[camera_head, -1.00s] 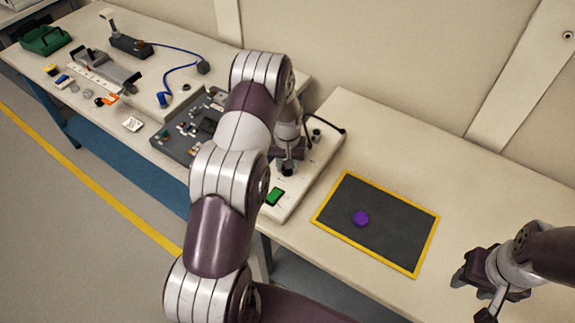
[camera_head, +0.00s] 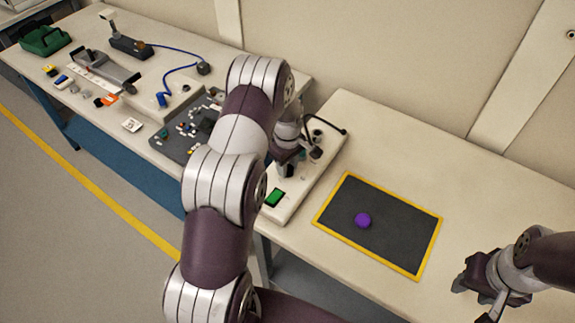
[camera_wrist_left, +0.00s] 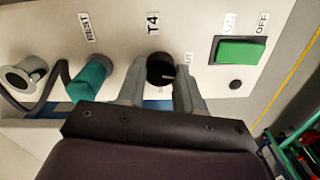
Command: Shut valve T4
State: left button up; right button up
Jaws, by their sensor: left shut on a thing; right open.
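Valve T4 is a black round knob (camera_wrist_left: 160,68) below the "T4" label (camera_wrist_left: 153,23) on a pale panel in the left wrist view. My left gripper (camera_wrist_left: 160,80) has one finger on each side of the knob and is shut on it. A light pointer line shows on the knob, toward the right finger. A label beside that finger is partly covered, with only "UT" readable. In the head view my left gripper (camera_head: 290,168) is over the panel (camera_head: 318,168), and the knob is mostly hidden there. My right gripper (camera_head: 464,283) is open and empty at the lower right.
A green rocker switch (camera_wrist_left: 240,52) marked ON and OFF sits right of the knob. A teal plug (camera_wrist_left: 90,82) with a cable is at its left. A yellow-edged dark mat (camera_head: 400,232) with a purple disc (camera_head: 363,220) lies right of the panel.

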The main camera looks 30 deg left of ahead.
pick_arm(q)
jog(key=shift+n, duration=1.2)
jog(key=o, duration=1)
jog(key=shift+r, duration=0.1)
jog(key=shift+o, duration=0.2)
jog(key=shift+d, duration=0.1)
jog(key=shift+r, duration=0.1)
notch_tip(320, 180, up, 12)
jog(key=b, duration=0.2)
jog(key=shift+r, duration=0.25)
